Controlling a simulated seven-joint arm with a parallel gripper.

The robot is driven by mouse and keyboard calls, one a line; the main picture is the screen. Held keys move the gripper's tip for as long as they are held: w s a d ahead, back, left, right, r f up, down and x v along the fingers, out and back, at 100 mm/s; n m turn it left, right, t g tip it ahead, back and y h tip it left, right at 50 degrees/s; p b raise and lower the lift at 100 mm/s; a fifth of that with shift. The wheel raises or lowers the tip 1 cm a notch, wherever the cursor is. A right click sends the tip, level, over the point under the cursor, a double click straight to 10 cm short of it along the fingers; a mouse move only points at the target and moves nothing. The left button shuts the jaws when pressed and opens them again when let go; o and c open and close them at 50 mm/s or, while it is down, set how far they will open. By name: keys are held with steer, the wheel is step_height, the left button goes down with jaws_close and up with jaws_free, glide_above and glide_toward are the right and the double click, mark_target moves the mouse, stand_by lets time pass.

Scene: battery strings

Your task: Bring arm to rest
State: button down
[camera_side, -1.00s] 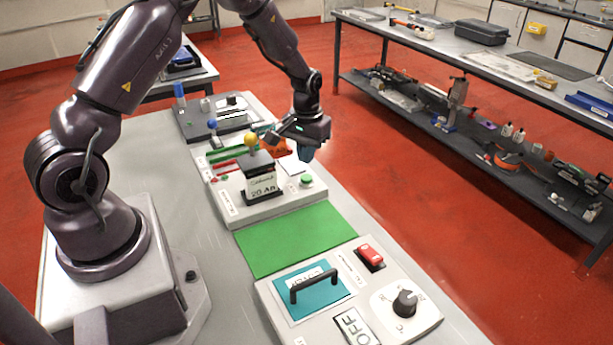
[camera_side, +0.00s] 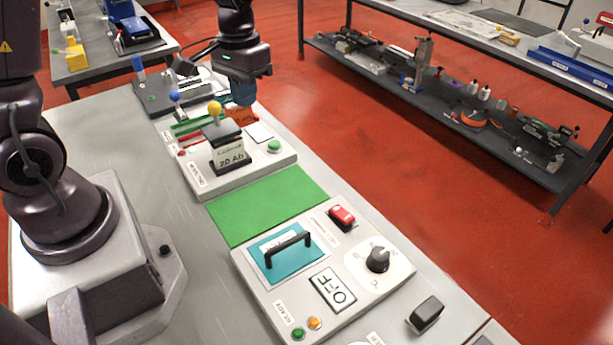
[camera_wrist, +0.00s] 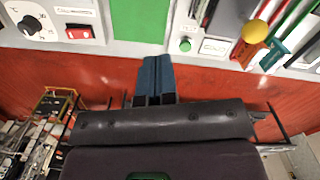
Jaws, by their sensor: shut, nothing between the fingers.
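My gripper (camera_side: 243,93) hangs above the far right part of the battery panel in the side view, past the yellow-knobbed lever. Its blue fingers are together and hold nothing; they also show in the wrist view (camera_wrist: 155,76). The wrist view shows red floor around the fingertips, with the panels along its top edge.
A green mat (camera_side: 268,203) lies between the battery panel and a front panel (camera_side: 262,297) with a black-handled teal plate (camera_side: 287,252), a red switch (camera_side: 342,215) and a dial (camera_side: 378,258). A shelved bench (camera_side: 440,110) stands across the red floor.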

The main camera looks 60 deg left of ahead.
steer(key=s+d+r+m+t, duration=0.3)
steer(key=s+d+r+t, duration=0.2)
steer(key=s+d+r, duration=0.3)
steer(key=s+r, duration=0.4)
steer(key=r, duration=0.1)
steer(key=shift+s+d+r+m+t, duration=0.2)
steer(key=shift+s+r+m+t, duration=0.1)
steer(key=shift+r+t, duration=0.1)
stand_by(1.0)
